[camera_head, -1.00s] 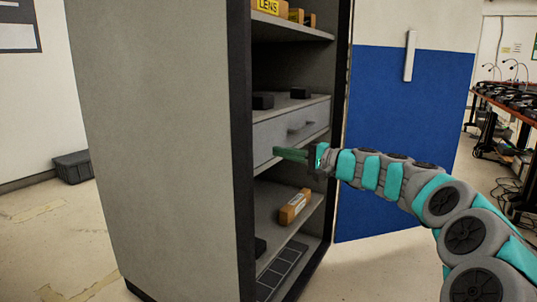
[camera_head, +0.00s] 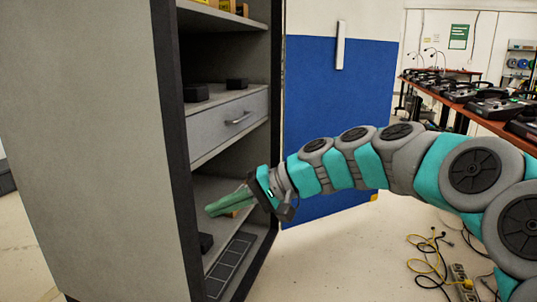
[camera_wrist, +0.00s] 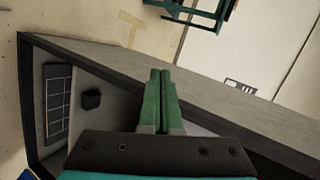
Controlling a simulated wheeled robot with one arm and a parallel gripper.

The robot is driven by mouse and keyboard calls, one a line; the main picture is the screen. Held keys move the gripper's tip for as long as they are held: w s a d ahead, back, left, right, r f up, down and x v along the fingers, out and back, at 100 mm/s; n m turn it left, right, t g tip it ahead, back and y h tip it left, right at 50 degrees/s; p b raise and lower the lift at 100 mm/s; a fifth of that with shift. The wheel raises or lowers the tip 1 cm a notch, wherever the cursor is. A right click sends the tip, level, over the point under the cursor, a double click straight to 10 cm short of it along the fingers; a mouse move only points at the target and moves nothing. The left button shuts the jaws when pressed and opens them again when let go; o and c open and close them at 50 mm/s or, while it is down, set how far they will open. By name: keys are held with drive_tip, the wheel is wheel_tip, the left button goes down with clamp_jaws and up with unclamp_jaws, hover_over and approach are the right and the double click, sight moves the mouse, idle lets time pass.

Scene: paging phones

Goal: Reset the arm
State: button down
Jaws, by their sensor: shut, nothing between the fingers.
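My gripper (camera_head: 229,202) is shut and empty, its green fingers lying together. In the head view it reaches into the grey cabinet (camera_head: 85,150) at the height of a lower shelf, below the closed drawer (camera_head: 228,121). An orange box on that shelf is mostly hidden behind the fingers. In the wrist view the gripper (camera_wrist: 159,75) points past the cabinet's dark front edge (camera_wrist: 115,60). Whether the fingers touch anything is not clear.
The blue cabinet door (camera_head: 340,105) stands open behind my arm. Dark blocks (camera_head: 237,84) sit on the shelf above the drawer. Desks with phones (camera_head: 490,104) stand at right. Cables and a power strip (camera_head: 462,282) lie on the floor at lower right.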

drive_tip(key=s+d+f+g+h, duration=0.1)
drive_tip(key=s+d+f+h, duration=0.25)
drive_tip(key=s+f, duration=0.35)
drive_tip(key=s+d+f+h, duration=0.3)
drive_tip(key=s+d+f, duration=0.25)
drive_tip(key=s, duration=0.35)
drive_tip(key=s+d+f+h, duration=0.3)
drive_tip(key=s+d, duration=0.3)
drive_tip(key=d, duration=0.2)
drive_tip(key=s+d+f+g+h, duration=0.1)
drive_tip(key=s+d+f+h, duration=0.2)
drive_tip(key=s+d+f, duration=0.2)
drive_tip(key=s+d, duration=0.2)
drive_tip(key=d, duration=0.1)
drive_tip(key=shift+s+f+m, duration=0.3)
drive_tip(key=shift+f, duration=0.1)
